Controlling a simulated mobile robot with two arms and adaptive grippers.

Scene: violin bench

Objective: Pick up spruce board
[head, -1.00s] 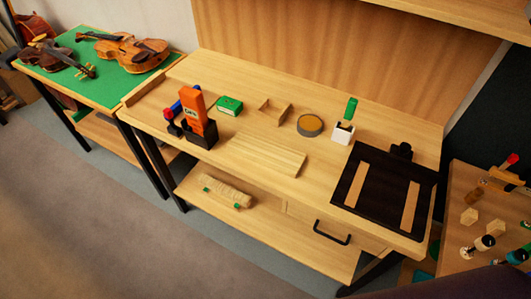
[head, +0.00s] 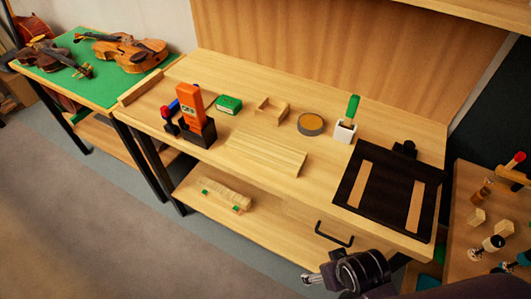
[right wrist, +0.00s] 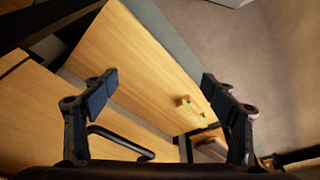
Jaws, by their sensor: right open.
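A pale, flat board with fine lengthwise stripes, which looks like the spruce board (head: 265,154), lies on the middle of the workbench top. My right gripper (head: 312,279) is at the bottom of the head view, in front of the bench and below the drawer handle, well away from that board. In the right wrist view its two fingers (right wrist: 160,91) are spread apart with nothing between them. The striped board cannot be made out in that view. My left gripper is not in view.
A pale wood piece with green ends (head: 226,195) lies on the lower shelf; it also shows in the right wrist view (right wrist: 190,107). A drawer handle (head: 333,234) juts from the bench front.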

